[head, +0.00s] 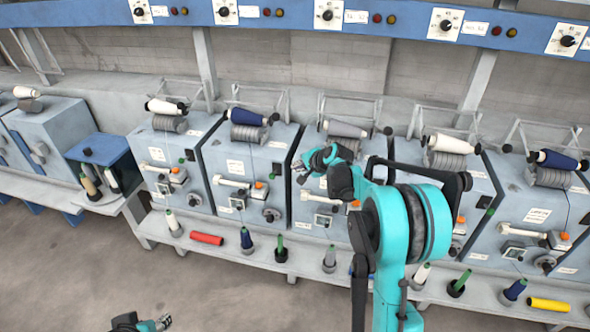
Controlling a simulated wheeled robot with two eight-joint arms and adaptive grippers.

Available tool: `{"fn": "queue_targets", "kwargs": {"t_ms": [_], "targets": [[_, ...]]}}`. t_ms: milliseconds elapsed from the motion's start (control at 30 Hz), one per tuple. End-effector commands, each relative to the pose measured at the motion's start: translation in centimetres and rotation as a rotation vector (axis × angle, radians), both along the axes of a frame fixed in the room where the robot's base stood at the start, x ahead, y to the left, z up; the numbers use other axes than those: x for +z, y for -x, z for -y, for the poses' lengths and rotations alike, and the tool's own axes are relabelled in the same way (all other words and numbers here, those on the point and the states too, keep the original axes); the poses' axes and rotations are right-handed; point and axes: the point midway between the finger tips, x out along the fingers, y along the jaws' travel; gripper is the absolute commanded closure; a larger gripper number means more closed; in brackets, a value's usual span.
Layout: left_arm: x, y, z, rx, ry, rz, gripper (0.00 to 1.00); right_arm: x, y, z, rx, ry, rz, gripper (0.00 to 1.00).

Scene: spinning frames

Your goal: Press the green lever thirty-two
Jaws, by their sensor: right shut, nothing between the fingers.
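A row of blue-grey spinning units stands across the view, with small levers and knobs on their fronts. A small green part shows at the upper right of one unit front (190,155). The labels are too small to read, so I cannot tell which lever is thirty-two. My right gripper (300,174) is shut and empty, in front of the middle unit (318,207). My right arm hides part of that unit and the one to its right. I cannot tell whether the gripper touches the unit. My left gripper (164,322) is low at the bottom edge, away from the units; its jaws are unclear.
A pale ledge (210,249) below the units carries several bobbins, including a red one (206,239) and a yellow one (548,305). Yarn packages, such as a blue one (247,117), sit on top. A blue rail with dials (280,14) runs above. Floor is open at lower left.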

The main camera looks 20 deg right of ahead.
Motion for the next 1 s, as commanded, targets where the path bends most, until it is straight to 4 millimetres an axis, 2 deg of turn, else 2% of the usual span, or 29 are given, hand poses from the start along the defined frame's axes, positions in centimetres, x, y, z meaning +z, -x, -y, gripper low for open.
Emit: {"fn": "queue_targets", "kwargs": {"t_ms": [100, 333, 400, 600, 1000], "targets": [[-0.8, 0.0, 0.0, 0.000, 0.000, 0.000, 0.60, -2.0, -2.0, -0.6, 0.001, -0.001, 0.001, 1.00], [-1.9, 0.0, 0.0, 0.000, 0.000, 0.000, 0.60, -5.0, -5.5, -1.5, 0.000, 0.000, 0.001, 1.00], [-2.2, 0.0, 0.0, 0.000, 0.000, 0.000, 0.60, -5.5, -5.7, -2.7, 0.002, -0.001, 0.001, 1.00], [-2.7, 0.0, 0.0, 0.000, 0.000, 0.000, 0.60, -6.5, -6.3, -4.3, 0.000, 0.000, 0.001, 1.00], [-2.7, 0.0, 0.0, 0.000, 0.000, 0.000, 0.60, -6.6, -6.4, -4.6, -0.001, -0.001, 0.001, 1.00]]}}
